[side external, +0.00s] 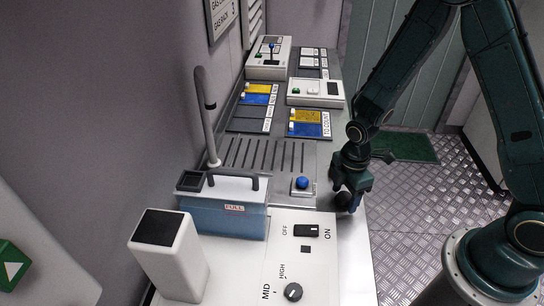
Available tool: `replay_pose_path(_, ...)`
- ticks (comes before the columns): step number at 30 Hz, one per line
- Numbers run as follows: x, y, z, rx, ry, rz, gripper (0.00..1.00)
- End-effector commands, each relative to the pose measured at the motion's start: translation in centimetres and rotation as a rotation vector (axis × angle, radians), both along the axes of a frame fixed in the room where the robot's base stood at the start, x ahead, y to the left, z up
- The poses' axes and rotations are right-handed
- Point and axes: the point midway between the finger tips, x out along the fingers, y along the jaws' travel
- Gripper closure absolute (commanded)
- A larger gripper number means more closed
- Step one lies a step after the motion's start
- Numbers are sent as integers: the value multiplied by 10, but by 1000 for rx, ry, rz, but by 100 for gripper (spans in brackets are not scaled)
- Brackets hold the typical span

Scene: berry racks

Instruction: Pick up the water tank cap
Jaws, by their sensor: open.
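The water tank (222,220) is a clear blue box with a pale top, a dark handle and a FULL label, at the lower left of the counter. A dark square part (191,182) sits at the top left of the tank; I cannot tell whether it is the cap or an opening. My gripper (345,197) is open at the counter's right edge, well right of the tank. A small dark rounded shape shows at its tip; I cannot tell whether it is a finger or a separate thing.
A blue button (302,183) stands between tank and gripper, beside a slotted drain grille (258,154). A grey upright pipe (206,118) rises behind the tank. A white box with a dark top (170,262) and a panel with a knob (293,292) are in front. Yellow and blue racks lie farther back.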

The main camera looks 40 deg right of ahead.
Motion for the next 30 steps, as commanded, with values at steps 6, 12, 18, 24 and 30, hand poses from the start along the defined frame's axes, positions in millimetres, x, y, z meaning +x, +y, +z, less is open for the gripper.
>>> replay_pose_path(6, 0, 0, -5, 0, -1, 0, 40)
replay_pose_path(12, 0, 0, -5, 0, -1, 0, 40)
replay_pose_path(18, 0, 0, -5, 0, 0, 0, 40)
replay_pose_path(24, 0, 0, -5, 0, 0, 0, 74)
replay_pose_path(30, 0, 0, -5, 0, 0, 0, 78)
